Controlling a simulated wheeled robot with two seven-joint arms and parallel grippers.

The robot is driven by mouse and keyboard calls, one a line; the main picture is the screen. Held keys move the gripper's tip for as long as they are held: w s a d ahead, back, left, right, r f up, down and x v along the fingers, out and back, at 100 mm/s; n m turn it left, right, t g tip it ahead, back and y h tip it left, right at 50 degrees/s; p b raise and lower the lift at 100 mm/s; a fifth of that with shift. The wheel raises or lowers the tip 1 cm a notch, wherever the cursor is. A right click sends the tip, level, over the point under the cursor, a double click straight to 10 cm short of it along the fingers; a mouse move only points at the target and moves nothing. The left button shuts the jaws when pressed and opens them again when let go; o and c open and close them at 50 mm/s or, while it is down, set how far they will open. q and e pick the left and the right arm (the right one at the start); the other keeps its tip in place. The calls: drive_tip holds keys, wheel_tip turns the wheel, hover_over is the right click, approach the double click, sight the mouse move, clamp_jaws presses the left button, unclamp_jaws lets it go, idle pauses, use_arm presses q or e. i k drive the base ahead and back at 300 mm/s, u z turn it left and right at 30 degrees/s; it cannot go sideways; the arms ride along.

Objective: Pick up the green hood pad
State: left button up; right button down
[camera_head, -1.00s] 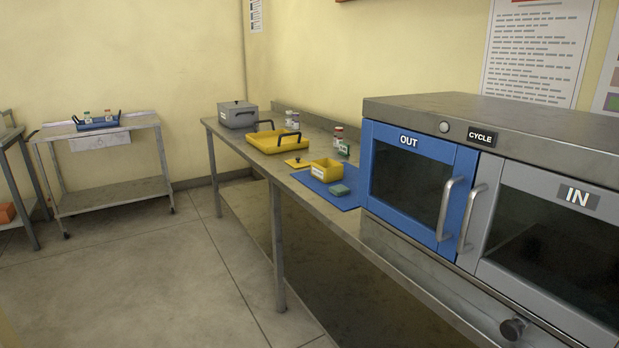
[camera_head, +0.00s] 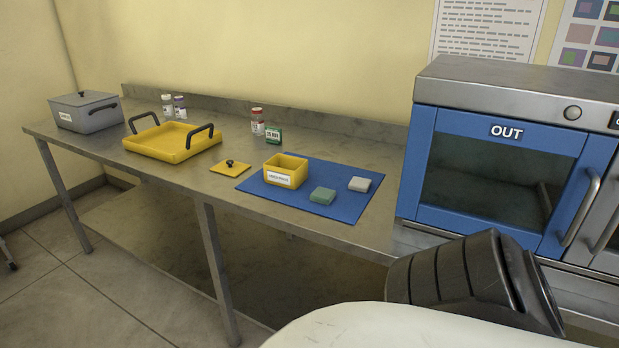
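The green hood pad (camera_head: 323,196) is a small green block lying flat on the blue mat (camera_head: 345,211), near the mat's front edge. A similar white pad (camera_head: 360,184) lies on the mat to its right. A labelled yellow box (camera_head: 286,170) stands open on the mat to its left. Part of my own arm or body shows at the bottom right, in front of the bench. Neither gripper's fingers are in view.
The blue OUT door (camera_head: 512,131) is closed, right of the mat.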

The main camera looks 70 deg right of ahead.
sight(321, 195)
drive_tip(key=z, duration=1.9)
